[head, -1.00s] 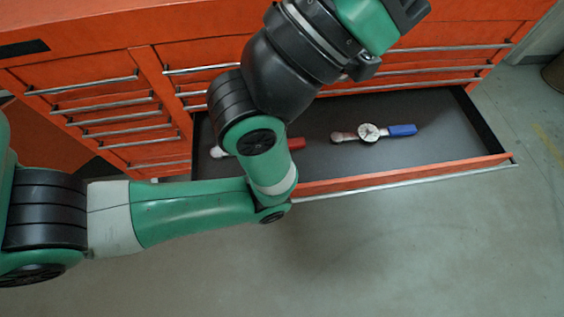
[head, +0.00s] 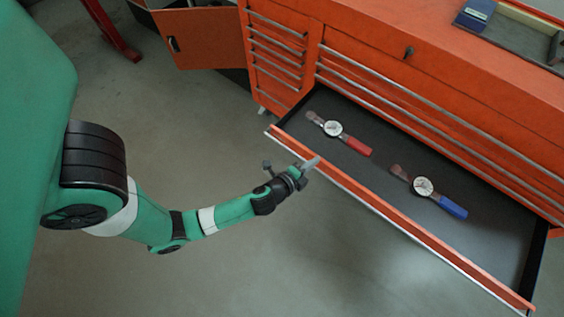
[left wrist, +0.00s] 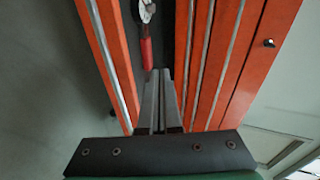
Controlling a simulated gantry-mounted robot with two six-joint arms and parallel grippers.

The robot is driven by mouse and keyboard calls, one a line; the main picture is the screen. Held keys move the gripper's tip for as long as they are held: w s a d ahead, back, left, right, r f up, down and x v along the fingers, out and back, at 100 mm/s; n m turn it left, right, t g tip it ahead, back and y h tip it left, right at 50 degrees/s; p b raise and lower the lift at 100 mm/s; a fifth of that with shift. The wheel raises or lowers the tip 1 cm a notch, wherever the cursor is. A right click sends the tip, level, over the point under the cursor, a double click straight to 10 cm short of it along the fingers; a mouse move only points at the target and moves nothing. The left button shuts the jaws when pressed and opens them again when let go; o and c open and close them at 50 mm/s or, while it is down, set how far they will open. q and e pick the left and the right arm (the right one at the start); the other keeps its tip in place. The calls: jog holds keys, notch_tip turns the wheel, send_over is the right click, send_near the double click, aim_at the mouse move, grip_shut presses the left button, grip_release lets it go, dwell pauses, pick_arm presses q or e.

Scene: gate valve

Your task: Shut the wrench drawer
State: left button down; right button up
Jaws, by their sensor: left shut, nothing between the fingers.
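The wrench drawer (head: 400,215) is pulled out from the orange cabinet, with a dark lining and an orange front with a long metal handle. Inside lie a red-handled wrench with a round dial (head: 335,129) and a blue-handled one (head: 425,187). My left gripper (head: 312,163) is shut and empty, by the drawer front toward its left end; I cannot tell whether it touches. In the left wrist view, the closed fingers (left wrist: 159,76) show against the drawer's dark inside, near the red handle (left wrist: 146,50). The drawer front (left wrist: 112,60) is left of them. My right gripper is not in view.
The cabinet has closed drawers with metal handles (head: 400,92) above the open one and a narrow stack (head: 275,45) to the left. A tray (head: 515,35) sits on top. An orange cabinet door (head: 200,40) stands at the back left. Floor before the drawer is clear.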

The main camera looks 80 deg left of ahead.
pick_arm(q)
jog(key=s+f+g+p, duration=0.1)
jog(key=s+f+g, duration=0.1)
jog(key=s, duration=0.5)
jog(key=b, duration=0.2)
send_near(306, 151)
jog(key=x, duration=0.5)
jog(key=shift+f, duration=0.2)
jog(key=shift+w+a+f, duration=0.25)
jog(key=shift+w+a, duration=0.1)
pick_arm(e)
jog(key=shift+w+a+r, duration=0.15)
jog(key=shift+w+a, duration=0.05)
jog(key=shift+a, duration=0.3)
pick_arm(q)
jog(key=shift+w, duration=0.1)
